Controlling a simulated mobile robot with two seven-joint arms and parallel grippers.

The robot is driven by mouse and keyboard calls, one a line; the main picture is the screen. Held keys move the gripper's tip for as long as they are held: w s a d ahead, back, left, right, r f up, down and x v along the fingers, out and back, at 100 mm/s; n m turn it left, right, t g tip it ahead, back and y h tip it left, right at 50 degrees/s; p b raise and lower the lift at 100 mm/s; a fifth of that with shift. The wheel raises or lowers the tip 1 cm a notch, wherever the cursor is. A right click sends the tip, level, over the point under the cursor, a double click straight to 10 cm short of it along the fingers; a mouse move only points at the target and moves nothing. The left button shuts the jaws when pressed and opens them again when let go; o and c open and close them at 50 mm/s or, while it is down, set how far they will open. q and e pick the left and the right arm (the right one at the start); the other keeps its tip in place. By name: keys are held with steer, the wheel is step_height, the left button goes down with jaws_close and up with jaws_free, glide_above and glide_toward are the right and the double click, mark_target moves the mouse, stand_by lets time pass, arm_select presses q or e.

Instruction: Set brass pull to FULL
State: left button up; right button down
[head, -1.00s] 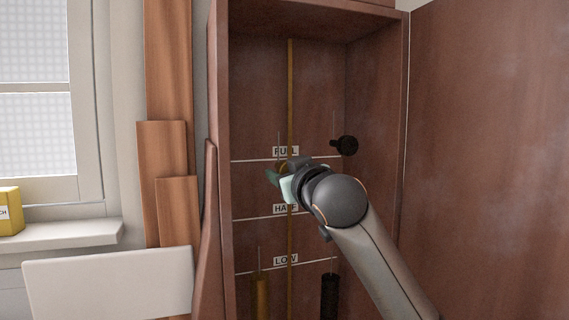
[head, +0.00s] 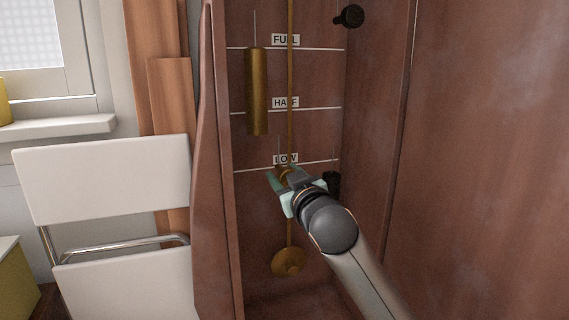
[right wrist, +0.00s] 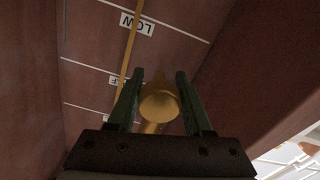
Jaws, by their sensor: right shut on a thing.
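The brass pull (head: 284,172) is a small brass-coloured knob, mostly hidden by my right gripper (head: 283,182) in the head view. The gripper is shut on it just below the LOW label (head: 285,159). In the right wrist view the round end of the pull (right wrist: 160,103) sits between the two fingers. A brass cylinder weight (head: 256,90) hangs at the left inside the case. Its top is level with the line by the FULL label (head: 285,41), and its bottom is below the HALF label (head: 285,103). My left gripper is not in view.
A brass rod (head: 290,70) with a disc (head: 289,262) hangs in the middle. A black pull (head: 350,16) is at the upper right, and a dark weight (head: 332,185) is partly hidden behind my gripper. The case has side walls; a white folding chair (head: 105,180) stands left.

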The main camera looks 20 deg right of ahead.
steer(key=shift+f, duration=0.45)
steer(key=c, duration=0.7)
jaws_free()
steer(key=shift+f, duration=0.1)
steer(key=o, duration=0.4)
steer(key=shift+r, duration=0.2)
steer(key=shift+s, duration=0.6)
steer(key=s, duration=1.1)
steer(key=shift+s+d, duration=0.2)
steer(key=shift+d, duration=0.05)
